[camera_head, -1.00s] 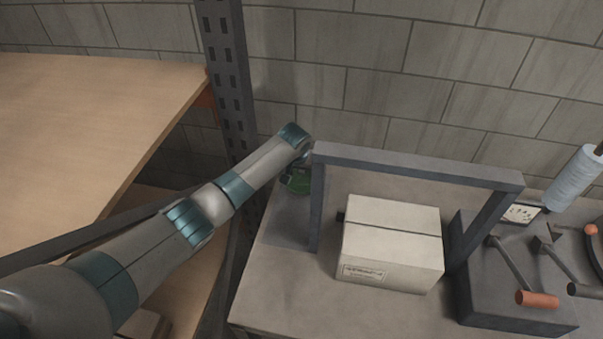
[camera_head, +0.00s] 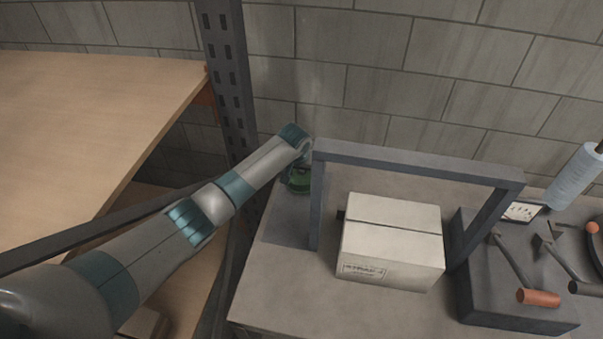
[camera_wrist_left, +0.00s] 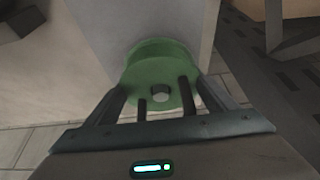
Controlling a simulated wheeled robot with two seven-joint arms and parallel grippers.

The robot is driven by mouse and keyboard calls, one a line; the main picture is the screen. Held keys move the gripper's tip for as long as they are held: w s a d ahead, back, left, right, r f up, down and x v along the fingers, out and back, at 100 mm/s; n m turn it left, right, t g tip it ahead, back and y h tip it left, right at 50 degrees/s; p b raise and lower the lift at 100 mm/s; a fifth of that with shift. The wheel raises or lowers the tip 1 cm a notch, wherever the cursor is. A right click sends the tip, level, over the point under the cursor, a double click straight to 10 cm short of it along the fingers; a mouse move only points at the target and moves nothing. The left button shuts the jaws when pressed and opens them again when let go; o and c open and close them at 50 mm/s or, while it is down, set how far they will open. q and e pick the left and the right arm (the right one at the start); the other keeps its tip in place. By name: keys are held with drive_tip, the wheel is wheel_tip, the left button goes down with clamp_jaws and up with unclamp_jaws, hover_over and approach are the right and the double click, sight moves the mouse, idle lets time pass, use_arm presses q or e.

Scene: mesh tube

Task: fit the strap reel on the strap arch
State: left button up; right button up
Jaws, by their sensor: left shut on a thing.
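The strap reel (camera_wrist_left: 152,58) is a green disc with a round hole in its middle. My left gripper (camera_wrist_left: 165,102) is shut on it, with a finger on each side of the hole. In the head view the reel (camera_head: 299,180) shows partly behind my left wrist, close to the left post of the strap arch (camera_head: 318,205). The arch is a dark grey frame standing over a white box. I cannot tell whether the reel touches the post. The left fingers are hidden in the head view. My right gripper is not in view.
The white box (camera_head: 390,243) stands under the arch. To its right is a dark machine block (camera_head: 510,305) with levers and an orange handle (camera_head: 538,298). A shelf upright (camera_head: 226,70) and wooden shelf (camera_head: 90,110) are at left. The front left tabletop (camera_head: 285,290) is clear.

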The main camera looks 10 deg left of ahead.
use_arm(q)
drive_tip(key=shift+f+b, duration=0.3)
drive_tip(key=shift+f, duration=0.25)
idle(0.7)
drive_tip(key=o, duration=1.5)
drive_tip(key=shift+f, duration=0.1)
drive_tip(key=b+v, duration=0.3)
drive_tip(key=v, duration=1.4)
drive_tip(key=shift+s+r, duration=0.1)
drive_tip(key=shift+r, duration=0.25)
